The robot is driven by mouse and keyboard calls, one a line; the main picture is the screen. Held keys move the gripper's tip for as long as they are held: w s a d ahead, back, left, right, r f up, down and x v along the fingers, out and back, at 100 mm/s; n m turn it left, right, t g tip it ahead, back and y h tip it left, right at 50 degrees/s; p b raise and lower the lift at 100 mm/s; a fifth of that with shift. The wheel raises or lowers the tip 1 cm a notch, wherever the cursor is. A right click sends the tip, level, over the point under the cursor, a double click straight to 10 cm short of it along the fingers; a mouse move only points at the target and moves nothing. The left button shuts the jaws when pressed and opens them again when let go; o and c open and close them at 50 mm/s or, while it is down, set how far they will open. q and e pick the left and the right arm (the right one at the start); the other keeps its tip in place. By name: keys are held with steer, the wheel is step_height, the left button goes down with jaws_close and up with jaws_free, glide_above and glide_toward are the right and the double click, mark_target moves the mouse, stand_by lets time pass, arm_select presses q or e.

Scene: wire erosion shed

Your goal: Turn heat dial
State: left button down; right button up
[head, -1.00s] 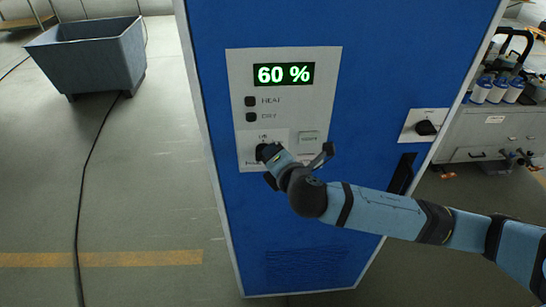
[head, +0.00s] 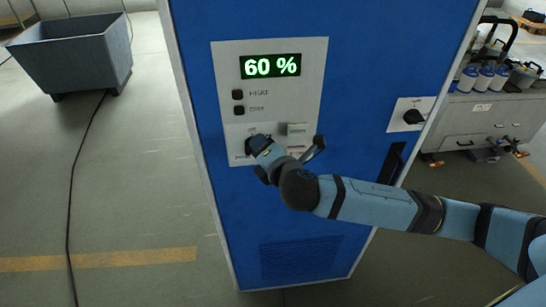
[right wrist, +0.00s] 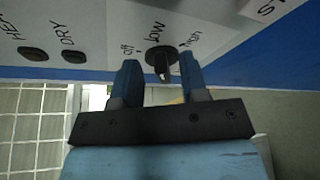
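The heat dial is a round black knob (right wrist: 160,60) with a raised grip bar, low on the machine's light grey panel (head: 312,75). In the right wrist view its labels "off", "low" and "high" surround it, and the picture is upside down. In the head view the dial is mostly hidden by my right gripper (head: 257,152). The wrist view shows this gripper open, one finger on each side of the dial. I cannot tell whether either finger touches it. The green display (head: 271,66) reads 60 %. My left gripper is not in view.
Buttons marked HEAT (head: 238,94) and DRY (head: 239,110) sit above the dial. A second black knob (head: 413,117) is to the right on the blue cabinet (head: 345,60). A grey bin (head: 75,55) stands back left, with a cable on the floor. A grey bench (head: 490,122) is right.

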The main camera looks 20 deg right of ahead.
steer(key=a+b+v, duration=0.1)
steer(key=b+v, duration=0.1)
steer(key=v, duration=1.1)
steer(key=shift+s+d, duration=0.25)
steer(key=shift+d, duration=0.2)
